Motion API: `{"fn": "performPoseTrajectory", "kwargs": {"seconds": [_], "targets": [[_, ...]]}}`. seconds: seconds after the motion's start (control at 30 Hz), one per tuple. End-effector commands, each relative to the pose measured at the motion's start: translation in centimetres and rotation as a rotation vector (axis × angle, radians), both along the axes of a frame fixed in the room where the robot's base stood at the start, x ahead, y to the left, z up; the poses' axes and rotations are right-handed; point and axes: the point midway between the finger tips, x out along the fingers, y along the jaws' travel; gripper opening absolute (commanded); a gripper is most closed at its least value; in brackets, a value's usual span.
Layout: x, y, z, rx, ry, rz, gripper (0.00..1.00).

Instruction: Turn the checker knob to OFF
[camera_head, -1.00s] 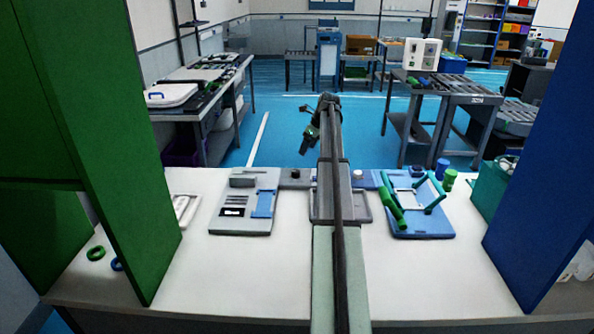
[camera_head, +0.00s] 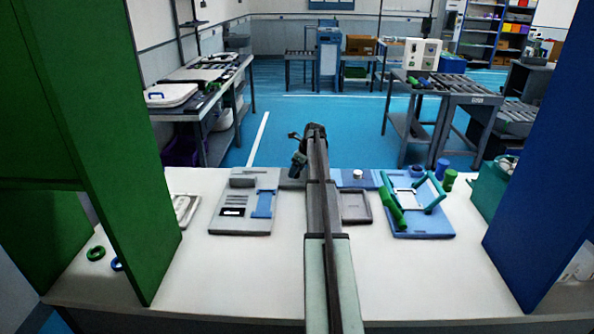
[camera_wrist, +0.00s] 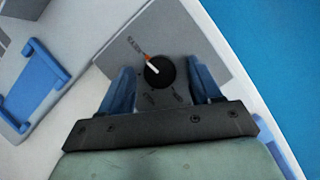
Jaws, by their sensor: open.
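The checker knob (camera_wrist: 160,71) is round and black, on a grey panel (camera_wrist: 190,35) with small printed labels that I cannot read. Its white pointer line aims up and left in the wrist view, towards an orange mark. My gripper (camera_wrist: 159,68) is open, with one blue finger on each side of the knob. I cannot tell whether the fingers touch it or how far above the panel they are. In the head view my gripper (camera_head: 298,162) is over the back edge of the white table, and the knob is hidden there.
A grey fixture with a blue part (camera_head: 240,215) is left of my arm. A grey tray (camera_head: 355,208) and a blue fixture with green bars (camera_head: 425,220) are to the right. A blue box with a white-topped knob (camera_head: 357,177) stands behind the tray. Green and blue panels flank the table (camera_head: 210,285).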

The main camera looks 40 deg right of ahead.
Motion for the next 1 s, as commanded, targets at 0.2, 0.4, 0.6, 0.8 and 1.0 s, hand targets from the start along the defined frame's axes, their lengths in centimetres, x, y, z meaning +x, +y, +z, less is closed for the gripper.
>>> {"fn": "performPoseTrajectory", "kwargs": {"seconds": [0.2,0.4,0.6,0.8,1.0], "targets": [[0.12,0.04,-0.28,0.000,0.000,0.000,0.63],[0.11,0.04,-0.25,0.000,0.000,0.000,0.57],[0.11,0.04,-0.25,0.000,0.000,0.000,0.38],[0.11,0.04,-0.23,0.000,0.000,0.000,0.18],[0.11,0.03,-0.23,-0.001,0.000,0.002,0.08]]}}
